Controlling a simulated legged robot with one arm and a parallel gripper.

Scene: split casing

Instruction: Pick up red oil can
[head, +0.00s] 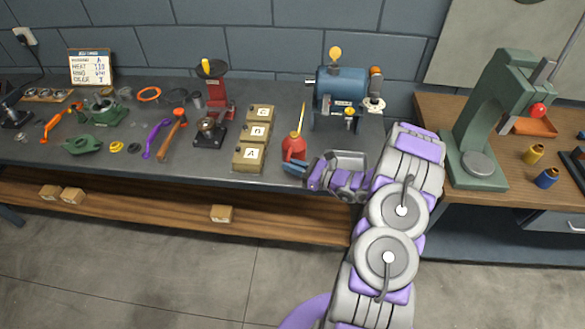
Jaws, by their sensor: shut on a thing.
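The red oil can (292,148) with its thin yellow spout stands upright near the front edge of the dark workbench, right of the lettered boxes. My gripper (292,164) reaches in from the right, low at the can's front. Its blue-grey fingers are shut on the can's lower part. The fingers hide part of the can's base, so I cannot tell whether it is clear of the bench.
Lettered boxes (250,157) stand close on the left. A green press (485,125) is on the wooden table at right. The bench front (215,178) is bare.

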